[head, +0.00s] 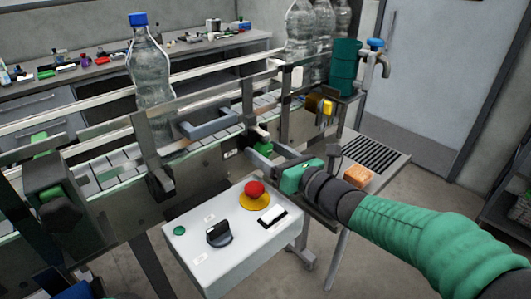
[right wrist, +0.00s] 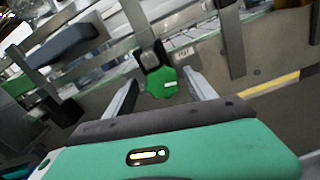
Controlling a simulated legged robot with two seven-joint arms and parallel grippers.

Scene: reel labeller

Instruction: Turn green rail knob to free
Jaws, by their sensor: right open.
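The green rail knob (right wrist: 162,83) sits on a dark clamp at the conveyor's side, with a small white mark on its face. In the head view the green knob (head: 264,148) is partly hidden by my right gripper (head: 268,155). In the right wrist view, my right gripper (right wrist: 162,88) is open, with one finger on each side of the knob. I cannot tell whether the fingers touch it. My left gripper is not in view.
A clear bottle with a blue cap (head: 149,75) stands on the conveyor. Below is a white control box (head: 212,260) with a red button (head: 255,190) and black switch (head: 219,233). An orange sponge (head: 358,176) lies near my right arm.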

